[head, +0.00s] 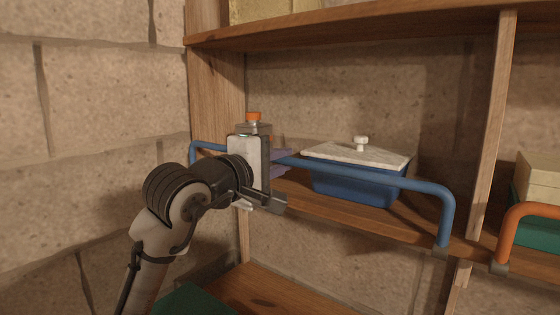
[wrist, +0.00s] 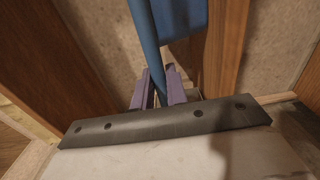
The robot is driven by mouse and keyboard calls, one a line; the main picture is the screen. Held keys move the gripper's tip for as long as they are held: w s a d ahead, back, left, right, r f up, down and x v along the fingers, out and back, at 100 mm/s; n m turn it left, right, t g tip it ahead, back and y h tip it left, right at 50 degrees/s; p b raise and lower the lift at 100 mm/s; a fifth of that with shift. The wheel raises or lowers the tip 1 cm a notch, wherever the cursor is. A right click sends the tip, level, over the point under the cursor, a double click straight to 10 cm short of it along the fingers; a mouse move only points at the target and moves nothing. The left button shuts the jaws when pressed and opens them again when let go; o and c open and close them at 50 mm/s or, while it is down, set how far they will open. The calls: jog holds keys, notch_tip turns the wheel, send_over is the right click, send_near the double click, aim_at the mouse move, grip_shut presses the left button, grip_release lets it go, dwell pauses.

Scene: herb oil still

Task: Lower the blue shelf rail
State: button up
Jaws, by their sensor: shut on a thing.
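The blue shelf rail (head: 420,186) stands up along the front edge of the middle shelf, with bent ends at left and right. My gripper (head: 282,162) is shut on the blue rail at its left-middle part, with purple fingers around the bar. In the wrist view the rail (wrist: 147,40) runs down from the top edge to between the purple fingers (wrist: 158,92). My wrist hides part of the rail's left stretch in the head view.
Behind the rail, a blue crock (head: 355,187) with a pale lid (head: 355,155) sits on the wooden shelf (head: 325,202). A glass bottle with an orange cap (head: 253,117) shows behind my gripper. An orange rail (head: 530,210) is at the right. A stone wall (head: 90,120) bounds the left.

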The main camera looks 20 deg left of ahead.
jog(key=shift+f+b+v, duration=0.25)
jog(key=shift+v, duration=1)
jog(key=shift+f+b+v, duration=0.2)
jog(key=shift+v, duration=1)
jog(key=shift+s+a+f+b, duration=0.2)
jog(key=shift+s+f+b, duration=0.05)
jog(key=shift+s+f, duration=0.2)
jog(key=shift+s+a+f+b, duration=0.2)
jog(key=shift+s+f, duration=0.1)
jog(key=shift+s, duration=0.2)
jog(key=shift+s+a+f+b, duration=0.15)
jog(key=shift+s+f+b, duration=0.2)
jog(key=shift+f, duration=0.2)
jog(key=shift+s+a+f+b, duration=0.1)
jog(key=shift+s+f+b, duration=0.2)
jog(key=shift+f, duration=0.2)
jog(key=shift+s+f+b, duration=0.25)
jog(key=shift+f+b, duration=0.5)
jog(key=shift+f, duration=0.45)
jog(key=o, duration=1)
jog(key=shift+w, duration=0.1)
jog(key=shift+c, duration=0.2)
